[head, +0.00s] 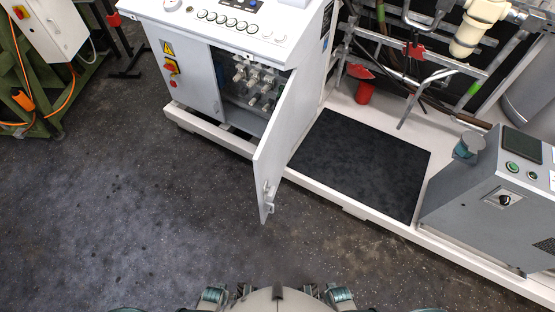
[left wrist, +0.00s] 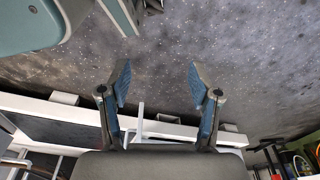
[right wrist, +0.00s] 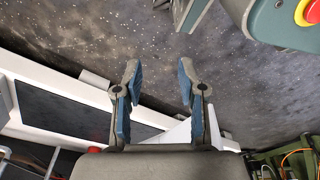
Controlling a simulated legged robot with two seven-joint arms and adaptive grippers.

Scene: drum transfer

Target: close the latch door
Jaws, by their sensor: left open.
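The latch door (head: 283,135) is a light grey panel on the front of a grey cabinet (head: 185,75). It stands wide open, swung out toward me, with a small latch handle (head: 268,195) near its free edge. The opening behind it shows several metal fittings (head: 255,85). My left gripper (left wrist: 159,82) is open and empty in the left wrist view. My right gripper (right wrist: 158,82) is open and empty in the right wrist view. Both are apart from the door, over the floor on my side.
A black mat (head: 360,160) lies on a white platform right of the door. A grey control box (head: 495,195) stands at the right, and pipes with a red valve handle (head: 415,50) at the back. The dark floor (head: 130,215) in front is clear.

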